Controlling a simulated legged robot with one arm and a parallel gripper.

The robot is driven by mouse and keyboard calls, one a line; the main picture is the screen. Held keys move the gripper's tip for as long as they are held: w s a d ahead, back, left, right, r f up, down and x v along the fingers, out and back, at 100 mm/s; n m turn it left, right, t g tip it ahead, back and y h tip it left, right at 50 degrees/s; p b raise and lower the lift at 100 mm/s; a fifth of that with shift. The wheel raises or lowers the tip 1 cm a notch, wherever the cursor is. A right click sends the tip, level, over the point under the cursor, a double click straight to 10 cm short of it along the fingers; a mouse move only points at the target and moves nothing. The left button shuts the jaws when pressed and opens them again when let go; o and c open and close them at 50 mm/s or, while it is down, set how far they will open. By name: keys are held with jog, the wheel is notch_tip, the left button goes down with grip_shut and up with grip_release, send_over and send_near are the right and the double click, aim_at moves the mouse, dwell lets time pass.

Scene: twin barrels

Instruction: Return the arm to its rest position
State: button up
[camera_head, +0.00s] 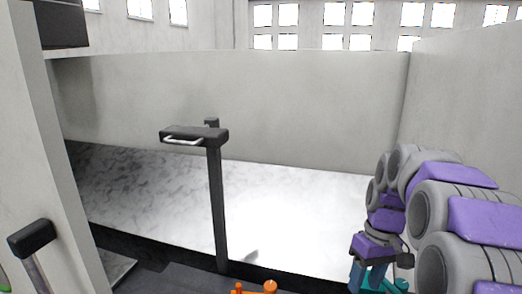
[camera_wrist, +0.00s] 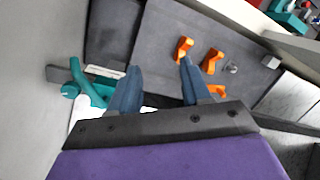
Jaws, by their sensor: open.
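My arm (camera_head: 455,220), grey with purple panels, fills the right side of the head view and bends down to the bottom edge. My gripper (camera_wrist: 159,66) shows in the wrist view with its two blue fingers spread apart and nothing held between them. In the head view only its upper part shows low at the right, and its fingertips are hard to make out. In the wrist view it points toward a dark grey panel (camera_wrist: 180,58).
A dark post with a crossbar (camera_head: 217,190) stands left of the arm. Orange pieces (camera_wrist: 213,60) sit on the dark panel, and a teal part (camera_wrist: 78,84) is left of the fingers. Grey walls (camera_head: 300,105) enclose a pale floor (camera_head: 310,215), which looks clear.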

jog(key=s+a+f+m+b, duration=0.1)
jog(key=s+a+f+b, duration=0.2)
jog(key=s+f, duration=0.3)
jog(key=s+a+f+m+h+b, duration=0.1)
jog(key=s+a+f+b, duration=0.2)
jog(key=s, duration=0.9)
jog(key=s+a+f+m+b, duration=0.1)
jog(key=s+a+f+b, duration=0.2)
jog(key=s+f+b, duration=0.3)
jog(key=s+f, duration=0.4)
jog(key=f, duration=0.1)
jog(key=shift+f+h, duration=0.25)
jog(key=shift+h, duration=0.05)
jog(key=shift+o, duration=0.4)
dwell(0.6)
